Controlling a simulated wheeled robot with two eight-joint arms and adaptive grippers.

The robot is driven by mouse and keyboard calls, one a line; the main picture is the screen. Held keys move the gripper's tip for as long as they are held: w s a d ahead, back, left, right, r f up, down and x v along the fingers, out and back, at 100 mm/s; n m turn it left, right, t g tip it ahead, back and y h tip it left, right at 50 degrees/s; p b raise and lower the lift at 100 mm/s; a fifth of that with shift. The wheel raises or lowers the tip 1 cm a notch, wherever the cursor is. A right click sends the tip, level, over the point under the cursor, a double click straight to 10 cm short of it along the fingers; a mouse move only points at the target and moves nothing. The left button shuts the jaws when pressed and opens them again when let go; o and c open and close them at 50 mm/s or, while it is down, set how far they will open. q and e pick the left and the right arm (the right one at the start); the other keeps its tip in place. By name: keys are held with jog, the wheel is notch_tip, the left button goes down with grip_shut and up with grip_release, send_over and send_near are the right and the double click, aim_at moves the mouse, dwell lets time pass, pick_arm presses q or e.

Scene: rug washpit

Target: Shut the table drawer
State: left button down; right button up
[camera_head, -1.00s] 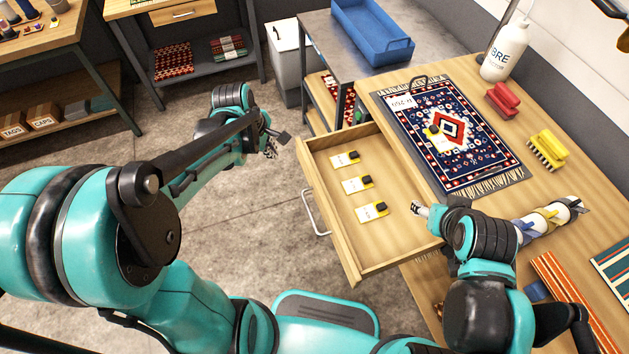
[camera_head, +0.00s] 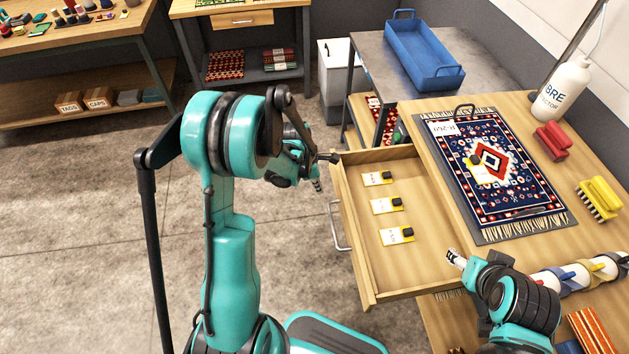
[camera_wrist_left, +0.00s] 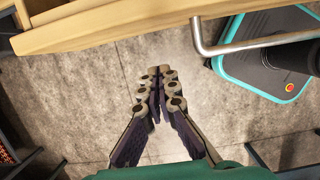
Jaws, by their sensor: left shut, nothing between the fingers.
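The wooden table drawer (camera_head: 362,262) stands pulled out from the left side of the wooden table (camera_head: 440,150). A metal bar handle (camera_head: 337,228) is on its front. It shows at the top of the left wrist view (camera_wrist_left: 110,25), with the handle (camera_wrist_left: 265,42) at right. My left gripper (camera_head: 317,185) is shut and empty, outside the drawer front near its far corner. In the wrist view its fingertips (camera_wrist_left: 160,72) point toward the drawer front with a gap between. My right gripper (camera_head: 455,257) is over the drawer's near edge by the table; its jaws are too small to read.
Several small tags, one a yellow-edged tag (camera_head: 386,206), lie in the drawer. A patterned rug (camera_head: 515,180), red brush (camera_head: 553,141), yellow brush (camera_head: 600,197) and white bottle (camera_head: 563,90) are on the table.

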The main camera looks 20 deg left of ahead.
pick_arm(q)
jog(key=shift+w+d+r+b, duration=0.1)
jog(key=shift+w+d+b, duration=0.1)
jog(key=shift+w+d, duration=0.5)
jog(key=shift+w+d+b, duration=0.15)
jog(key=shift+w+d, duration=0.25)
jog(key=shift+d, duration=0.55)
send_over(413, 182)
jog(key=shift+a+p, duration=0.15)
jog(key=shift+p, duration=0.15)
jog(key=shift+w+d+r, duration=0.1)
jog(key=shift+d, duration=0.1)
